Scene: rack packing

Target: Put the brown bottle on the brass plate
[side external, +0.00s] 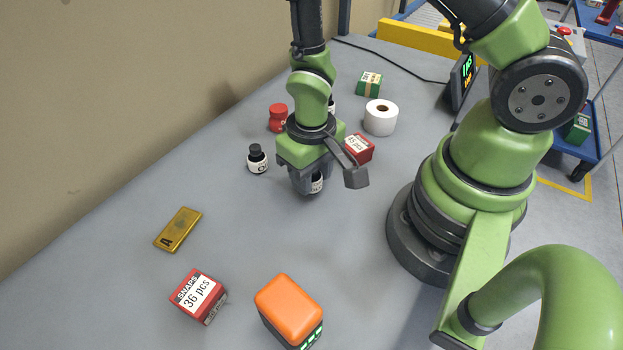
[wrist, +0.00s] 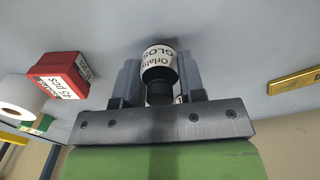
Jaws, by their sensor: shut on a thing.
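The brass plate (side external: 165,240), marked A, lies flat and bare on the grey table at the left; its end also shows at the right of the wrist view (wrist: 292,82). My gripper (side external: 310,187) points down over the table, right of the plate. In the wrist view my gripper (wrist: 160,82) is shut on a bottle (wrist: 158,61) with a dark cap and a white label. In the side view the fingers hide most of this bottle (side external: 317,184), and I cannot tell its body colour or whether it touches the table.
A dark-capped bottle (side external: 257,161) stands between my gripper and the plate. Behind are a red container (side external: 278,118), a red box (side external: 360,149), a white roll (side external: 380,121) and a green box (side external: 369,83). A red SNAPS box (side external: 198,296) and an orange-topped box (side external: 289,303) are in front.

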